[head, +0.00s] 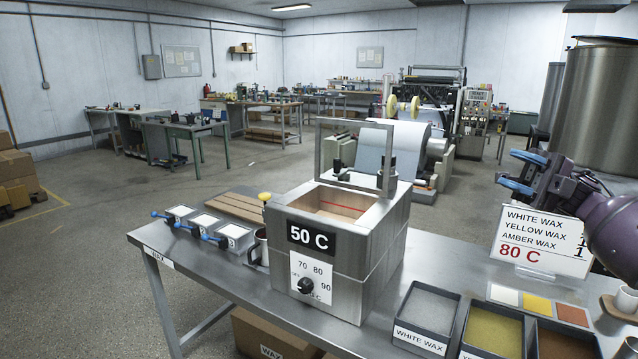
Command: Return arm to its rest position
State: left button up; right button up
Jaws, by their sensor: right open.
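My right gripper (523,171) shows at the right edge, on a purple arm. Its two blue-tipped fingers point left and stand apart, with nothing between them. It is in front of the tall steel tank and above the white sign (541,241), clear of the metal table (440,272) in the picture. The sign reads white wax, yellow wax, amber wax and 80 C. The steel wax heater (337,245) stands on the table, left of the gripper, with a 50 C display and a dial. My left gripper is out of view.
Trays of white (427,316), yellow (492,332) and amber wax (568,345) line the table's front right. White cups (622,303) stand at the right edge. Small blue-handled trays (205,224) and a wooden slatted board (232,207) lie left of the heater.

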jog(key=w+a+f+m+t, duration=0.4)
jog(key=w+a+m+t, duration=0.25)
jog(key=m+t, duration=0.8)
notch_tip(320, 180, down, 18)
jog(key=s+m+t+h, duration=0.2)
jog(key=m+t+h, duration=0.7)
jog(key=m+h, duration=0.3)
jog(key=s+f+m+g+h, duration=0.1)
jog(key=s+f+m+h, duration=0.2)
jog(key=s+f, duration=0.4)
jog(key=s+f+m+g+h, duration=0.2)
jog(key=s+f+h, duration=0.25)
jog(key=f, duration=0.55)
jog(key=s+d+f+m+g+h, duration=0.1)
jog(key=s+f+m+g, duration=0.1)
jog(key=s+f, duration=0.4)
jog(key=s+f+m+g+h, duration=0.1)
jog(key=s+f, duration=0.6)
jog(key=s, duration=0.7)
jog(key=shift+s+d+f+m+g, duration=0.2)
jog(key=shift+s+d+m+g, duration=0.2)
jog(key=shift+m, duration=0.65)
